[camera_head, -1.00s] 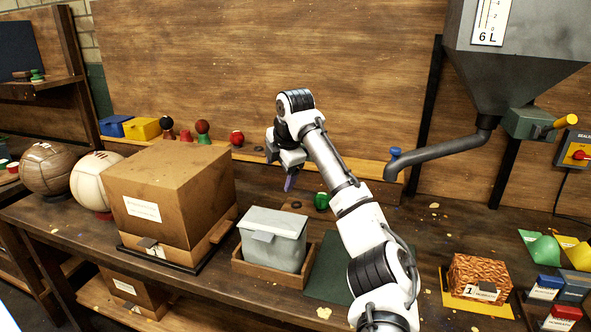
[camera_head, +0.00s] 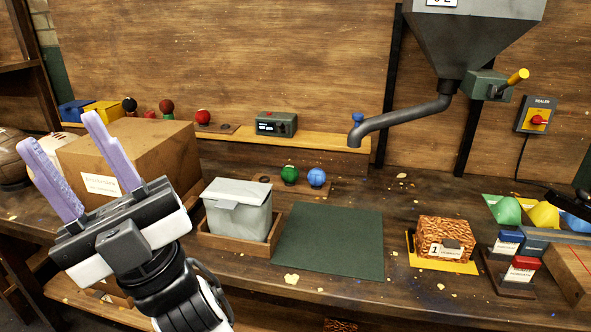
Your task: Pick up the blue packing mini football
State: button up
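A small blue ball (camera_head: 316,178), the likely blue mini football, sits on a low wooden strip at the back of the bench. A similar green ball (camera_head: 289,174) sits just left of it. My gripper (camera_head: 59,132) is at the lower left, close to the camera, with its purple fingers pointing up and spread apart. Nothing is between the fingers. It is well away from the blue ball, which is fully in view.
A cardboard box (camera_head: 150,155) stands behind my gripper. A grey lidded bin (camera_head: 238,212) sits in a wooden tray. A dark green mat (camera_head: 330,240) lies empty before the blue ball. A hopper spout (camera_head: 405,123) hangs above and right of it. A patterned block (camera_head: 443,237) is further right.

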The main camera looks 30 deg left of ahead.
aim_at(316, 176)
jog(key=i+l, duration=0.15)
jog(key=l, duration=0.15)
jog(key=i+l+u, duration=0.15)
jog(key=i+l, duration=0.1)
jog(key=l, duration=0.3)
jog(key=i+l+u, duration=0.2)
jog(key=i+l, duration=0.15)
jog(key=i+j, duration=0.5)
jog(key=i, duration=0.25)
